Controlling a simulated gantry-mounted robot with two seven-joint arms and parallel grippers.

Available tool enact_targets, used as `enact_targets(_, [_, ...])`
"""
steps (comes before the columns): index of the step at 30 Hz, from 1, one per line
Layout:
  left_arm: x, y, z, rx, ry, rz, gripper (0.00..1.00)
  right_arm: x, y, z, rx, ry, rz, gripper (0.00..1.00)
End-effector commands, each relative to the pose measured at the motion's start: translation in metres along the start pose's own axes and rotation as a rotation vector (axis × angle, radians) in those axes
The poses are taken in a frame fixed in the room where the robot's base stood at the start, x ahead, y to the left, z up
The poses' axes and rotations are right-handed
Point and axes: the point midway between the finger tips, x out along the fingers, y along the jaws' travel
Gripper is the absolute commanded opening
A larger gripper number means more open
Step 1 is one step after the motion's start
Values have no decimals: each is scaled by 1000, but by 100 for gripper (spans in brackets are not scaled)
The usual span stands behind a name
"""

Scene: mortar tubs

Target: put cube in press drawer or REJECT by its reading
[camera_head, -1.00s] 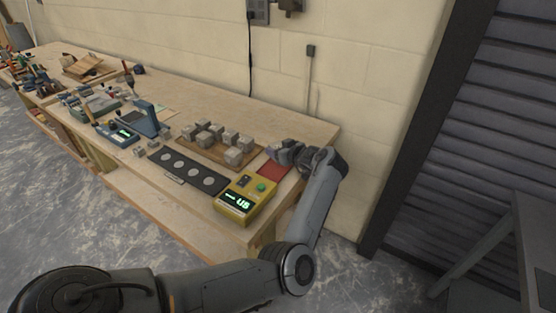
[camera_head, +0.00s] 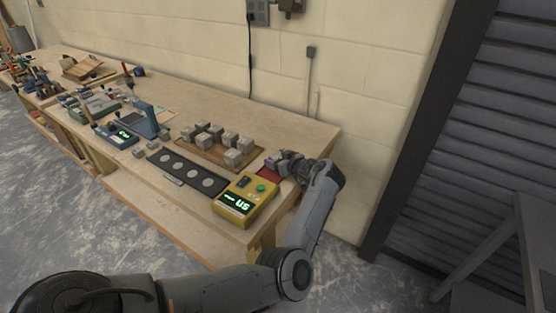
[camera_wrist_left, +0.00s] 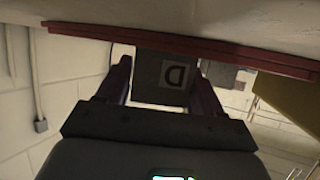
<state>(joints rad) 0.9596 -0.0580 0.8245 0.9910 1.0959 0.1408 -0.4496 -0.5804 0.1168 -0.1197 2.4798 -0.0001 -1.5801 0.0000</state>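My left gripper (camera_head: 280,164) is low over the red tray (camera_head: 268,174) at the right end of the bench. In the left wrist view a grey cube marked D (camera_wrist_left: 163,79) sits between the two fingers of that gripper (camera_wrist_left: 160,90), which appear shut on it. The red rim (camera_wrist_left: 180,40) runs just beyond the cube; I cannot tell whether the cube touches it. Several grey cubes (camera_head: 232,157) stand on a wooden board. The yellow tester (camera_head: 246,199) has a lit green display that seems to read "US". My right gripper is not in view.
A black strip with several pale discs (camera_head: 187,172) lies left of the tester. A blue device (camera_head: 145,119) and a small unit with a green display (camera_head: 121,135) stand farther left. The wall is close behind the bench. Bare bench top (camera_head: 240,112) lies behind the cubes.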

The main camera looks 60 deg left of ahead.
Motion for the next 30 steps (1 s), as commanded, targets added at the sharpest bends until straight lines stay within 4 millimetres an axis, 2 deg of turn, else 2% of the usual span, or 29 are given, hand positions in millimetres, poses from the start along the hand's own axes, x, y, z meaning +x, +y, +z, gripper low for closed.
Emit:
enact_targets(1, [0,0,0,0,0,0,74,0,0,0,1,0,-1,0])
enact_targets(3, [0,0,0,0,0,0,83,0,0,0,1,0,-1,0])
enact_targets(15, [-4,0,-6,-1,0,1,83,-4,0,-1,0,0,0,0])
enact_targets(20, [-24,1,-5,-1,-1,2,83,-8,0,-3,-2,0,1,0])
enact_targets(30, [-86,0,-5,0,-1,2,83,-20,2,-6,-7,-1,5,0])
